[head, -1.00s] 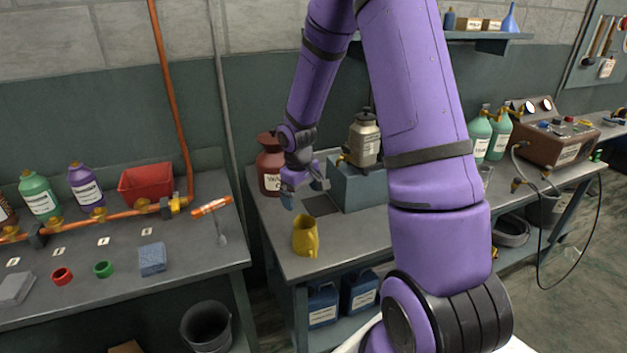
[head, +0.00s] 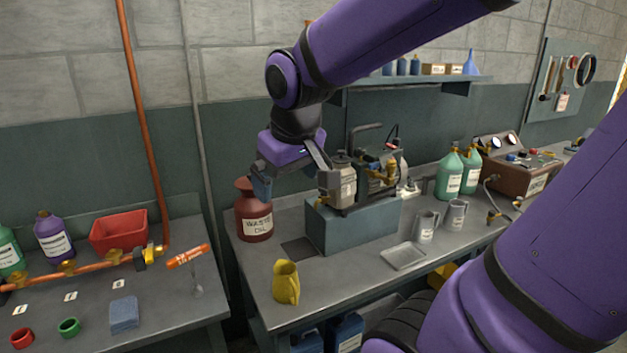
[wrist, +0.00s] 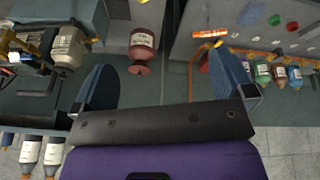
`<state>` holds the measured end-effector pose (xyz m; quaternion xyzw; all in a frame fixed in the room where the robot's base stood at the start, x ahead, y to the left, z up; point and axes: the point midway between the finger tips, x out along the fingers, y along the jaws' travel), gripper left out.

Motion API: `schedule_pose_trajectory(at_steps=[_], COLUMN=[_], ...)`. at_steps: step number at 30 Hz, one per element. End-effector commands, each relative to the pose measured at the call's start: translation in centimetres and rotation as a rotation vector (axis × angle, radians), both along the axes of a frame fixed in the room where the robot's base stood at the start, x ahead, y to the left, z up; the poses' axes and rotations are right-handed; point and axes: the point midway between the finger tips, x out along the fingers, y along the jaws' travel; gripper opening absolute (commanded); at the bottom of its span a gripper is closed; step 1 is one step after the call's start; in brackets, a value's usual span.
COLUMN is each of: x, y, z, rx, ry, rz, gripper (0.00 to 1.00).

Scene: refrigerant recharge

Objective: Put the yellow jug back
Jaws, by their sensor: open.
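The yellow jug (head: 286,283) stands upright near the front left of the middle bench (head: 330,285). Its open top faces up. My gripper (head: 292,183) is open and empty, raised above the bench behind the jug, beside the red waste oil jar (head: 254,212) as seen in the head view. In the wrist view my gripper (wrist: 165,88) shows two blue fingers spread wide with nothing between them. The red jar also shows in the wrist view (wrist: 141,45), beyond the fingers. I cannot make out the yellow jug in the wrist view.
A dark square plate (head: 299,248) lies behind the jug. A blue-grey pump stand (head: 350,228) is to its right, with a metal tray (head: 403,257) and two grey jugs (head: 440,222) further right. The left bench (head: 170,300) is across a gap.

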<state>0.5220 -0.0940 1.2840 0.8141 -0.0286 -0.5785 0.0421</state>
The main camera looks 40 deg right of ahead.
Motion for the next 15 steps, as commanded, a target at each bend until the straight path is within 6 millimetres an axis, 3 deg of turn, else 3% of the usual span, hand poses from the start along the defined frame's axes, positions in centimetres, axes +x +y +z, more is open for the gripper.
schedule_pose_trajectory(at_steps=[7,15], x=[-6.2,-9.2], y=[1.8,2.6], z=[2.6,3.2], rx=[0.063,0.103], ry=[-0.088,-0.125], rz=[0.000,0.003], gripper=[1.00,1.00])
